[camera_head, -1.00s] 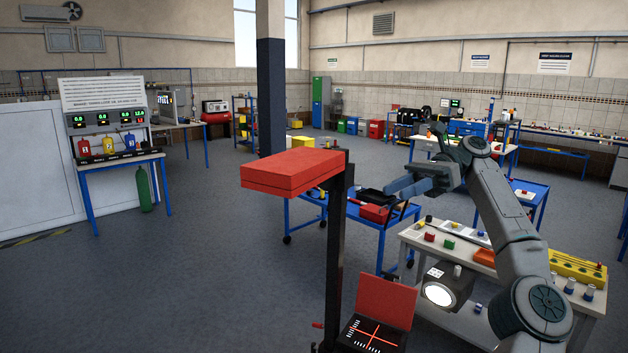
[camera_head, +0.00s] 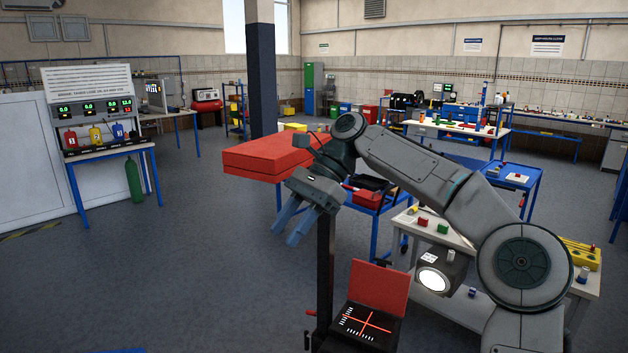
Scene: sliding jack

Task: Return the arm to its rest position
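My arm reaches in from the lower right, bent at the elbow, with my gripper (camera_head: 290,229) at its end. The gripper points down and to the left. Its two blue fingers are apart with nothing between them. I cannot tell whether the gripper touches the post.
At the jack's foot are a red plate (camera_head: 379,287) and a black panel with a red cross (camera_head: 366,322). A white table (camera_head: 455,240) with a round lamp (camera_head: 433,279) and a blue cart (camera_head: 374,206) stand behind my arm.

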